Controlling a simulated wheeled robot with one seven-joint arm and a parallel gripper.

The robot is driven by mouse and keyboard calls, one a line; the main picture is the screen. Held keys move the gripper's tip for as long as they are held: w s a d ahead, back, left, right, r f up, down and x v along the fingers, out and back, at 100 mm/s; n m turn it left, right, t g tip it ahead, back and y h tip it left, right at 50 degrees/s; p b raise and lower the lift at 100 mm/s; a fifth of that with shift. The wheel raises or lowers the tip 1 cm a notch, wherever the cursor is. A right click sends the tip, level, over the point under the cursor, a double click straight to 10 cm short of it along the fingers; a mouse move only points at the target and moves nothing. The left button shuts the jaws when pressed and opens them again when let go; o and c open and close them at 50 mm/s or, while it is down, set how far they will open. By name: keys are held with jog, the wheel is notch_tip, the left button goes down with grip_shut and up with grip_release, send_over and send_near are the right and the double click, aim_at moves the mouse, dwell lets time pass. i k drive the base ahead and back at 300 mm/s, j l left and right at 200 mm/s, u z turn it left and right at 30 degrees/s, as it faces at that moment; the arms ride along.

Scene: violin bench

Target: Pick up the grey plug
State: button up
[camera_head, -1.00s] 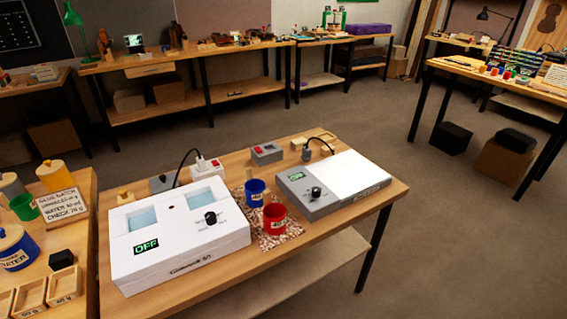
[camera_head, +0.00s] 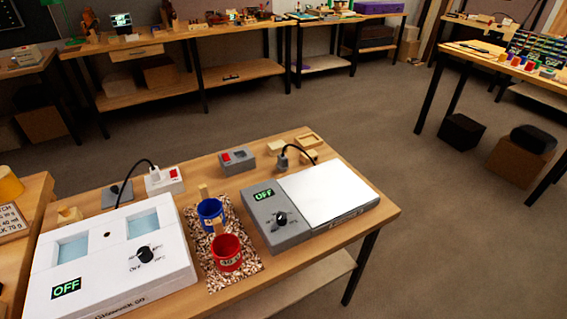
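The grey plug (camera_head: 283,160) is at the back of the nearest bench, on the end of a black cord that arches to the grey and white device (camera_head: 277,218). It looks upright, beside small wooden blocks; whether it rests on one of them I cannot tell. A grey socket box with a red switch (camera_head: 238,161) stands to its left, apart from it. My gripper is not in view.
A white glue unit reading OFF (camera_head: 115,270) fills the bench's left side, its cord running to a white socket box (camera_head: 165,180). Blue (camera_head: 210,212) and red (camera_head: 227,252) pots stand on a speckled mat.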

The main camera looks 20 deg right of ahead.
aim_at(282, 164)
jog(key=i+j, duration=0.1)
jog(key=i, duration=0.4)
jog(key=i+j+z, duration=0.1)
jog(key=i, duration=0.35)
jog(key=i+j, duration=0.2)
jog(key=i, duration=0.3)
jog(key=z, duration=0.05)
